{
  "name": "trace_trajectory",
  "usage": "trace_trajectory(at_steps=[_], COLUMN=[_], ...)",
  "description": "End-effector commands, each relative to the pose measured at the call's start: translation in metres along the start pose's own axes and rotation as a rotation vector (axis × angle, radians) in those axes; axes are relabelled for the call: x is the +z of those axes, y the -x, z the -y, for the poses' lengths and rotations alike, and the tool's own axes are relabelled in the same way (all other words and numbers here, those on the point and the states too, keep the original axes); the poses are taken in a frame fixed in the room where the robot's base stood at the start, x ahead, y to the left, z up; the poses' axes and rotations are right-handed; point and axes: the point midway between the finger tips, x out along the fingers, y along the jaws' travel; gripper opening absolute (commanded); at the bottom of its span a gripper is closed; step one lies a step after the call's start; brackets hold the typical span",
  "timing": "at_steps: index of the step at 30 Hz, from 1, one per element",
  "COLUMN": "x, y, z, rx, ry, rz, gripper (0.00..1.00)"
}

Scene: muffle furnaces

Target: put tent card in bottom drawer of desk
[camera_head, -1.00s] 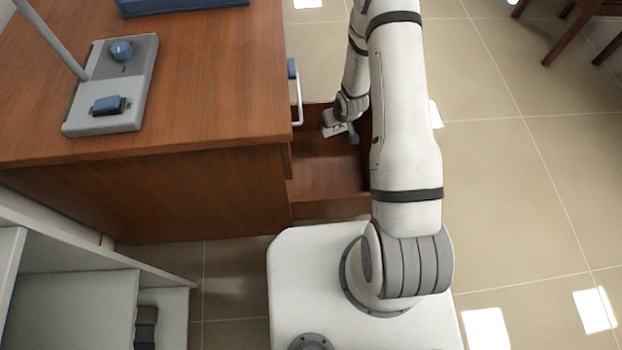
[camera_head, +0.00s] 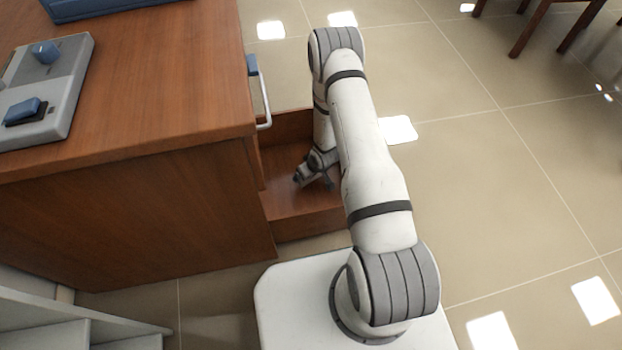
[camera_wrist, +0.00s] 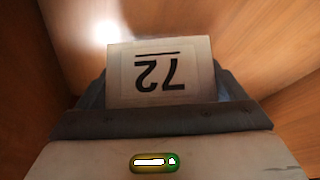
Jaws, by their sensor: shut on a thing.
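The tent card (camera_wrist: 160,72) is white with a black "72" that appears upside down in the wrist view. My gripper (camera_wrist: 160,100) is shut on it, and the card stands out beyond the fingers. In the head view my gripper (camera_head: 313,182) is low inside the open bottom drawer (camera_head: 305,222) of the desk (camera_head: 130,215). The card cannot be made out in the head view. Wooden drawer walls surround the card in the wrist view; whether it touches the drawer floor cannot be told.
A blue and silver handle (camera_head: 260,90) sticks out from the desk front above the open drawer. A grey device (camera_head: 45,90) and a blue object (camera_head: 95,8) are on the desktop. White shelving (camera_head: 90,330) stands at lower left. Open tiled floor (camera_head: 500,190) lies to the right.

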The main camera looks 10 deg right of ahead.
Motion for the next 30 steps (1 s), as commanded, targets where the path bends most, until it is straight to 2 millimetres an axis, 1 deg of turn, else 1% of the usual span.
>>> trace_trajectory(at_steps=[6,8,15,19,20,21,23,30], x=[0.012,0.013,0.013,0.015,0.015,0.014,0.014,0.014], y=[-0.029,-0.034,-0.033,-0.037,-0.037,-0.036,-0.036,-0.035], z=[0.0,0.0,0.0,0.001,0.001,0.001,0.001,0.001], rx=[0.0,0.0,0.0,0.0,0.0,0.0,0.0,0.0], ry=[0.0,0.0,0.001,0.001,0.001,0.001,0.001,0.001], rz=[0.0,-0.001,-0.001,-0.001,-0.001,-0.001,-0.001,-0.001], gripper=[0.68,0.68,0.68,0.68,0.91,0.95,0.99,1.0])
